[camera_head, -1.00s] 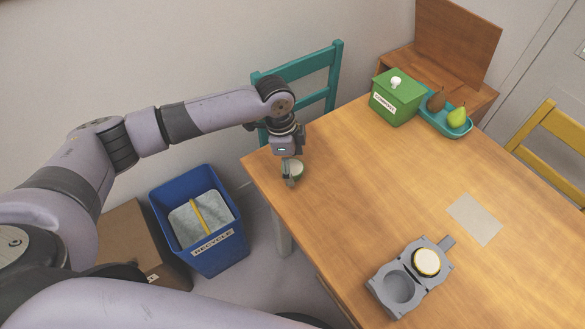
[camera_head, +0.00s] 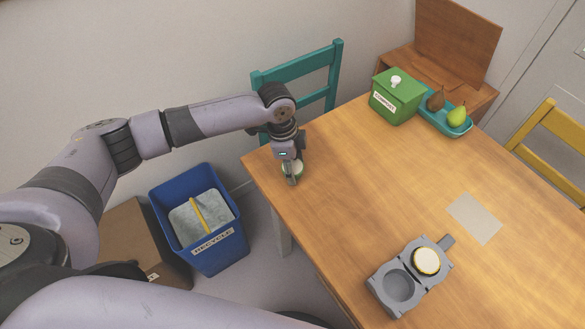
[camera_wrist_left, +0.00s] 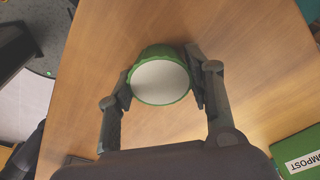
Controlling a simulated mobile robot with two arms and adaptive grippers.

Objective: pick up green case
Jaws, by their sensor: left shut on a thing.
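The green case (camera_wrist_left: 161,78) is a small round case with a green rim and a pale top. In the left wrist view it sits between the two fingers of my left gripper (camera_wrist_left: 161,88), which touch it from both sides. In the head view my left gripper (camera_head: 291,176) is at the table's far left corner, pointing down, and hides most of the case (camera_head: 287,168). My left gripper is shut on the case. I cannot tell whether the case is clear of the table. My right gripper is not in view.
On the wooden table (camera_head: 350,190) stand a green compost box (camera_head: 397,103), a teal tray (camera_head: 455,131) with pears, and a grey two-well holder (camera_head: 387,304) with a white-topped round case (camera_head: 426,261). A pale sheet (camera_head: 474,219) lies flat. A blue recycle bin (camera_head: 216,250) stands beside the table.

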